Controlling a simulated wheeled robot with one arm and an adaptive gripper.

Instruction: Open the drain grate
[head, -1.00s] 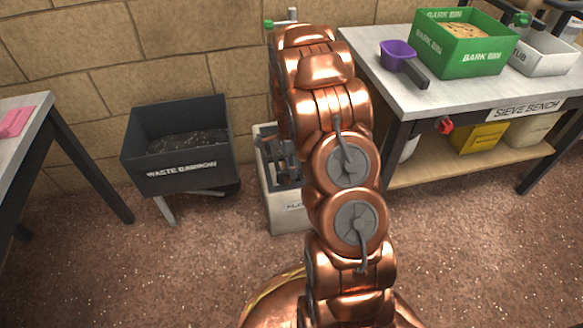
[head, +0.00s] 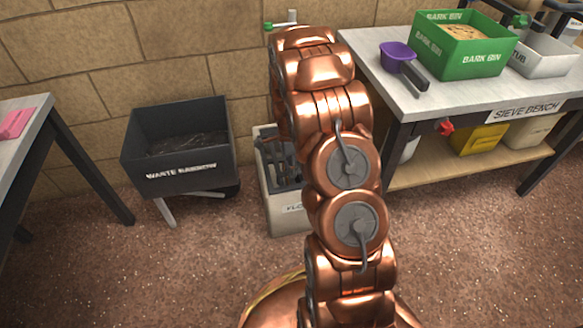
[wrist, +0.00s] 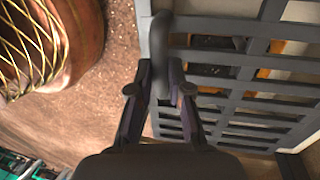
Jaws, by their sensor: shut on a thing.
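The drain grate (wrist: 236,88) is a dark grey slatted panel filling the right of the wrist view. A curved dark handle (wrist: 160,40) rises at its left edge. My gripper (wrist: 160,72) has its fingers closed around the handle. Orange and pale patches show through the gaps between the bars. In the head view, the grate's dark bars (head: 284,165) show in the top of a pale box (head: 285,218), left of my arm. My arm hides the box's right side, and the gripper is hidden there. I cannot tell how far the grate is raised.
The waste barrow (head: 182,150) stands left of the box, against the brick wall. The sieve bench (head: 460,95) is at the right with a green bark bin (head: 465,45) and a purple scoop (head: 397,55). A table (head: 30,130) edges the left. Open floor lies in front.

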